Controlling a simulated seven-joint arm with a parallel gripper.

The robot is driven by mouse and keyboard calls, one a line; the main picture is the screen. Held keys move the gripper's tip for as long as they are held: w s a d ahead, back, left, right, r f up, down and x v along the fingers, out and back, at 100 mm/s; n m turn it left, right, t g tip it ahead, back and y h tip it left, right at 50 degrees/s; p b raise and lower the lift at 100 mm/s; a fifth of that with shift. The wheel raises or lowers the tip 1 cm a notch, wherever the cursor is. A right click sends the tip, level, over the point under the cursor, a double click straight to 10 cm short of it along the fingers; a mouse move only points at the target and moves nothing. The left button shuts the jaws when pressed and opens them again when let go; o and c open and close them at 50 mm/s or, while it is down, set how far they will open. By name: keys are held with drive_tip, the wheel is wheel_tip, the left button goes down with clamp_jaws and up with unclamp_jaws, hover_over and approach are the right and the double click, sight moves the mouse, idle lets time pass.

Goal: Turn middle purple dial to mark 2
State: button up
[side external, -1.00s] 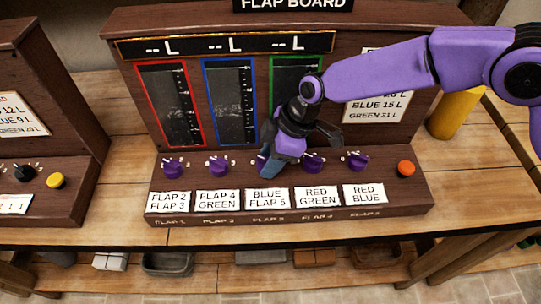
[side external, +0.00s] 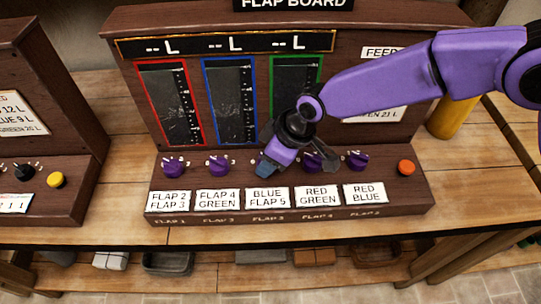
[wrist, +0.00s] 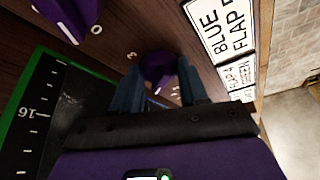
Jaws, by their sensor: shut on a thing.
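The middle purple dial (wrist: 158,66) is the third of several in a row, above the label reading BLUE FLAP 5 (side external: 267,198). In the side view my gripper hides most of it. In the wrist view my gripper (wrist: 157,80) has its two blue fingers on either side of the dial, shut on it. A 3 shows on the panel to the left of the dial, and another mark below it is partly covered by the fingers. I cannot tell which mark the dial points to. My gripper also shows in the side view (side external: 268,168).
Purple dials stand on both sides: the second (side external: 219,166) to the left and the fifth (side external: 357,160) to the right. An orange button (side external: 405,168) is at the panel's right end. Red, blue and green framed gauges (side external: 229,100) rise behind. A yellow cylinder (side external: 446,118) stands right.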

drive_tip(key=m, duration=0.2)
drive_tip(key=m+t+h, duration=0.1)
drive_tip(key=m, duration=0.2)
drive_tip(key=shift+s+a+m+t+h, duration=0.25)
drive_tip(key=shift+m+t+h, duration=0.05)
drive_tip(key=shift+m+t, duration=0.1)
drive_tip(key=m, duration=0.2)
drive_tip(key=m+h, duration=0.1)
drive_tip(key=m, duration=0.1)
drive_tip(key=shift+a+m+t+h, duration=0.15)
drive_tip(key=shift+m+t+h, duration=0.15)
drive_tip(key=shift+m, duration=0.1)
drive_tip(key=o, duration=1)
drive_tip(key=shift+o, duration=0.2)
drive_tip(key=v, duration=1.7)
drive_tip(key=shift+s+r, duration=0.15)
drive_tip(key=shift+r, duration=0.05)
drive_tip(key=shift+a, duration=0.1)
